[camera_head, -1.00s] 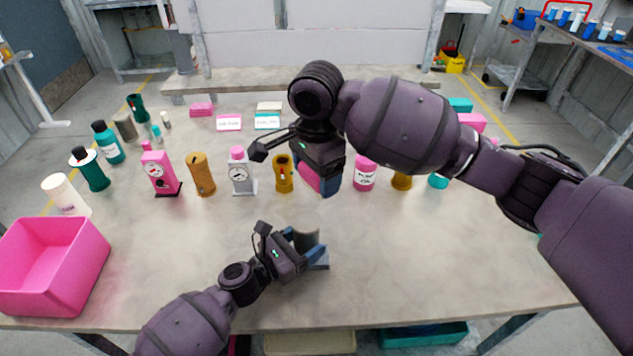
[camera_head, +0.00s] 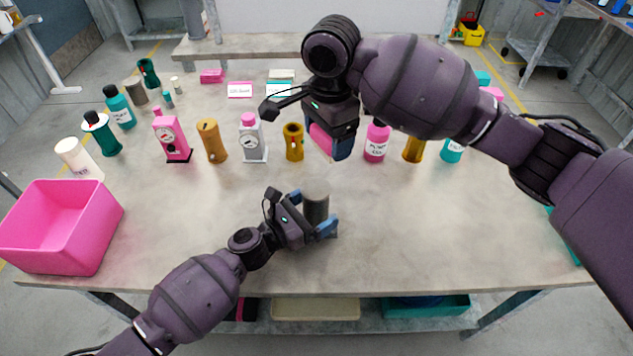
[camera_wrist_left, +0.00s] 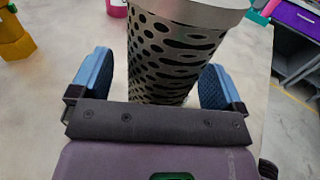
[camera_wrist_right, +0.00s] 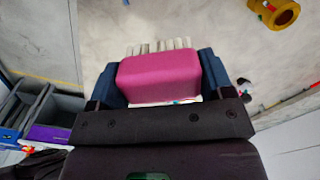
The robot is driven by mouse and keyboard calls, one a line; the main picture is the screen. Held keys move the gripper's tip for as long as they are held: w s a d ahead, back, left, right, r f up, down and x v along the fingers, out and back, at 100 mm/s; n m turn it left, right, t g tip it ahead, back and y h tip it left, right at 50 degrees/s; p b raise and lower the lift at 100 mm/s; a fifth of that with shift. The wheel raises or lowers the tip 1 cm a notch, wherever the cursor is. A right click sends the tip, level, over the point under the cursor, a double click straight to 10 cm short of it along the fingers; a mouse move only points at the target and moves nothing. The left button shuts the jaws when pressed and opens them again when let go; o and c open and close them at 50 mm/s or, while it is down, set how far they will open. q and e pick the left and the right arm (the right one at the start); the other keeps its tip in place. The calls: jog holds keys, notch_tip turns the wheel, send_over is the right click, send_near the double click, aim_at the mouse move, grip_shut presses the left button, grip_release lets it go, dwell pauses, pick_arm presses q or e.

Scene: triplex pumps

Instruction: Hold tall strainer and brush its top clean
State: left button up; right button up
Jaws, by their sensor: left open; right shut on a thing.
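The tall strainer (camera_head: 316,207) is a dark grey cylinder standing upright on the table. In the left wrist view it is a perforated metal cylinder (camera_wrist_left: 165,55) with a plain rim, between the fingers. My left gripper (camera_head: 312,214) is open around it, with gaps visible between the fingers and its sides. My right gripper (camera_head: 332,141) is shut on the pink brush (camera_head: 321,139), above the table behind the strainer. In the right wrist view the brush (camera_wrist_right: 160,75) shows a pink block with pale bristles beyond it.
A pink bin (camera_head: 62,228) stands at the table's left. Several bottles, gauges and pump parts line the back, including a grey gauge (camera_head: 252,140) and a pink bottle (camera_head: 376,142). The table front right of the strainer is clear.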

pick_arm(q)
jog(key=v, duration=1.2)
